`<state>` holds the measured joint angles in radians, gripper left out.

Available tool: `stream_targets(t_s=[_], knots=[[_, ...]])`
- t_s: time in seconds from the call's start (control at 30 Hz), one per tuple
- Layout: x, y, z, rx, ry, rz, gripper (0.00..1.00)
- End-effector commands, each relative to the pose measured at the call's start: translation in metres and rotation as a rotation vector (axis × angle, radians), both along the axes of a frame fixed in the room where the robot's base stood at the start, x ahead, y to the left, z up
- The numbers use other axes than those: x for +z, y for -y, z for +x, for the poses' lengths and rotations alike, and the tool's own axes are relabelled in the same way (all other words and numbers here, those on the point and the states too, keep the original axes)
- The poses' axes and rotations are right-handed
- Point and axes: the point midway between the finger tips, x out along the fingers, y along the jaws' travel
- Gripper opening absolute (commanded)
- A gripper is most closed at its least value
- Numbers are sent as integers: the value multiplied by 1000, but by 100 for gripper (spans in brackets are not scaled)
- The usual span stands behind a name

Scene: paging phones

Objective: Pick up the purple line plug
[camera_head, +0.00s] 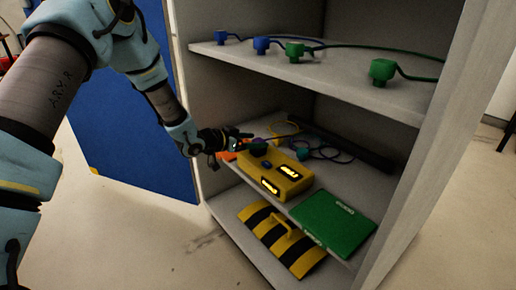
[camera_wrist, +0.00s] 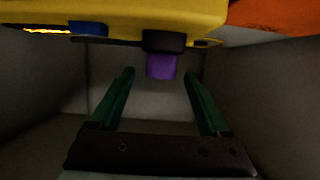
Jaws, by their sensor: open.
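The purple line plug (camera_wrist: 161,66) shows in the wrist view, seated at a dark socket on the edge of a yellow box (camera_wrist: 150,14). It lies just beyond and between the two green fingertips of my gripper (camera_wrist: 158,76), which is open and empty. In the head view my gripper (camera_head: 232,140) is inside the cabinet on the middle shelf, at the back left side of the yellow box (camera_head: 278,182). A small dark purple shape (camera_head: 259,148) shows there on the box, partly hard to make out.
The upper shelf (camera_head: 330,80) holds blue plugs (camera_head: 262,45) and green plugs (camera_head: 383,71) with cables. A green book-like case (camera_head: 333,222) lies right of the yellow box. A black-and-yellow striped object (camera_head: 281,240) is on the bottom shelf. Orange items (camera_head: 226,156) and loose cables (camera_head: 325,150) lie nearby.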

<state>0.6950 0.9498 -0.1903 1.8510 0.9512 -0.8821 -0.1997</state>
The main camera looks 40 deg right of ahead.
Motion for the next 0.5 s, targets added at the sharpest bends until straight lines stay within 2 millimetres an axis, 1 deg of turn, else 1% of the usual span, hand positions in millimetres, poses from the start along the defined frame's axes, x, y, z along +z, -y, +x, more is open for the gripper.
stream_targets(t_s=[0.07, 0.3, 0.4, 0.5], knots=[[-3, 6, -1, 0, 0, 0, 80], [-16, 38, -3, -1, 1, 1, 80], [-19, 46, -3, 0, 1, 1, 80], [-19, 48, -2, 1, 0, 1, 80]])
